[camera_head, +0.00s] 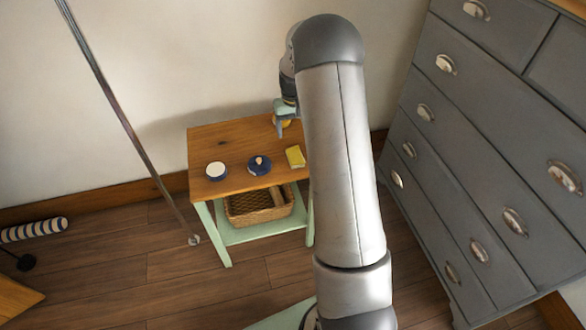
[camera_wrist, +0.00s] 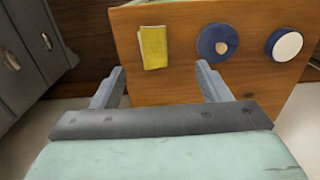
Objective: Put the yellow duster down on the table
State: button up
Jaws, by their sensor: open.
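The yellow duster (camera_head: 295,156) lies flat on the right part of the wooden table (camera_head: 235,140). In the wrist view the duster (camera_wrist: 153,47) lies on the tabletop, near its left edge, beyond my fingertips. My gripper (camera_head: 281,128) is over the back right of the table, behind the duster and apart from it. In the wrist view the two fingers of my gripper (camera_wrist: 160,66) are spread wide, with nothing held between them. A small yellow-orange patch shows beside the gripper in the head view; I cannot tell what it is.
A blue round dish (camera_head: 259,165) with a small pale thing in it and a white-topped round tin (camera_head: 216,171) stand left of the duster. A wicker basket (camera_head: 258,205) sits on the shelf below. A grey chest of drawers (camera_head: 480,150) stands at the right.

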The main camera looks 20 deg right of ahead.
jog(key=s+a+r+n, duration=0.1)
jog(key=s+a+r, duration=0.5)
jog(key=s, duration=0.2)
jog(key=s+a+r, duration=0.6)
jog(key=s+r, duration=0.1)
jog(key=s, duration=0.1)
jog(key=s+a, duration=0.2)
jog(key=s, duration=0.7)
jog(key=s+a+n, duration=0.1)
jog(key=s+a, duration=0.1)
jog(key=s, duration=0.7)
jog(key=shift+a, duration=0.3)
